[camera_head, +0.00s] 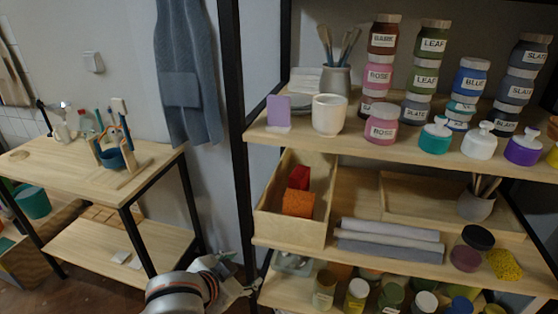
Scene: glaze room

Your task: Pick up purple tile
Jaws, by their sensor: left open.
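The purple tile (278,111) stands nearly upright at the left end of the upper shelf (300,138), just left of a white cup (329,114). A small pale piece shows at its foot. My left gripper (248,289) is low in the view, beside the shelf unit's left side near the lower shelf. It is open and well below the tile, apart from it. It is small in the picture, and I see nothing between its fingers. My right gripper is not in view.
Jars and lidded pots crowd the upper shelf to the right, including a pink jar (382,123). A black post (234,110) stands left of the tile. A wooden drawer box (290,225) holds red and orange blocks below. A worktable (80,165) stands at left.

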